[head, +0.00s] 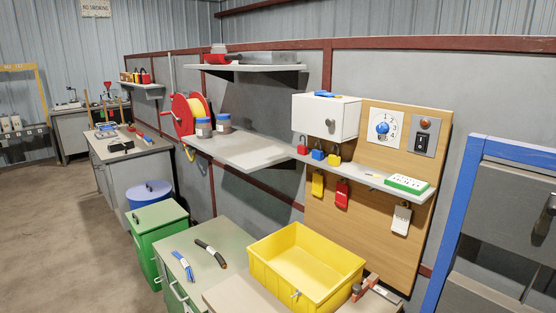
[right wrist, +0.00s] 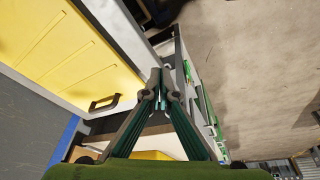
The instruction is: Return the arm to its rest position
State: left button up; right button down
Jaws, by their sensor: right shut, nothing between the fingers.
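My right gripper (right wrist: 160,78) shows in the right wrist view with its two dark fingertips together and nothing held between them. It points up the picture, beside a large yellow surface at the left. Neither of my grippers shows in the head view, and my left gripper is in no view. In the head view, a yellow bin (head: 285,262) stands at the front, and its visible inside looks empty.
A green box (head: 158,232) and a blue drum (head: 150,193) stand further left. Shelves (head: 245,150) and a wooden lockout board (head: 380,210) with padlocks and tags stand behind the bin. A blue-framed cabinet (head: 455,215) is at the right. The floor (head: 70,240) at the left is clear.

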jog(key=s+f+g+b, duration=0.1)
jog(key=s+f+b, duration=0.1)
jog(key=f, duration=1.2)
jog(key=s+f+b, duration=0.2)
jog(key=f+b, duration=0.1)
jog(key=f, duration=1.1)
jog(key=s+d+f+g+b, duration=0.1)
jog(key=s+d+f+b, duration=0.2)
jog(key=s+f, duration=1.3)
notch_tip(320, 180, down, 2)
jog(key=shift+b, duration=0.35)
